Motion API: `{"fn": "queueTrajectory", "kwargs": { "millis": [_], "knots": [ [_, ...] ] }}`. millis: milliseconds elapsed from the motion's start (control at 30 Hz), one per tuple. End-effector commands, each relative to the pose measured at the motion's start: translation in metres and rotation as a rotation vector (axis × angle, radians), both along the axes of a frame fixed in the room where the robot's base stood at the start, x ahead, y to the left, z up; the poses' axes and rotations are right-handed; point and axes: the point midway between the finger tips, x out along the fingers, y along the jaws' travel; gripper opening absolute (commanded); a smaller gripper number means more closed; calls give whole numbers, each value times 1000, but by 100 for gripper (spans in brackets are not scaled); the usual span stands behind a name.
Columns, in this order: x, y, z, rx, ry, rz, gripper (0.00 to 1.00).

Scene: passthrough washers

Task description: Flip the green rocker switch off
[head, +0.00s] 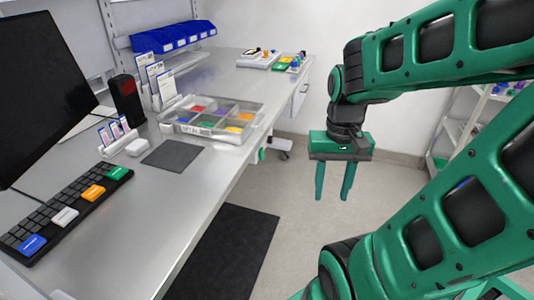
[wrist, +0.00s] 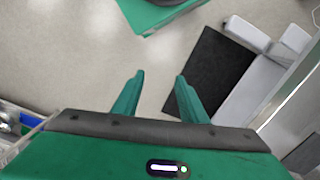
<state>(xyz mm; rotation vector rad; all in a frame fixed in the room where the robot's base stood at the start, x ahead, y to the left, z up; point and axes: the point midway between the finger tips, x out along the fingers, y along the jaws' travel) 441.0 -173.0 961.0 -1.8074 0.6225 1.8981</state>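My gripper (head: 333,197) is open and empty, fingers pointing down, over the floor to the right of the workbench. Its two green fingers also show spread apart in the wrist view (wrist: 160,77), with nothing between them. I cannot make out the green rocker switch for certain. A small green part (head: 262,154) sits at the bench's right edge, beside the parts tray, left of my gripper and apart from it. Small green pieces (head: 282,65) lie at the far end of the bench, too small to identify. No switch shows in the wrist view.
The metal workbench (head: 215,160) runs along the left. It holds a divided tray (head: 245,138), a keyboard (head: 60,212) with coloured keys, a monitor (head: 40,95) and a dark pad (head: 172,156). A black mat (head: 225,250) lies on the floor. Shelves stand at right.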

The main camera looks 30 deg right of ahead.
Motion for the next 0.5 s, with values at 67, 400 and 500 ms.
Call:
{"fn": "queueTrajectory", "kwargs": {
  "millis": [67,400,500],
  "knots": [
    [12,-6,-13,12,33,-61,39],
    [66,-19,-84,155,117,-320,39],
    [80,-19,-108,225,132,-402,39]
  ]
}}
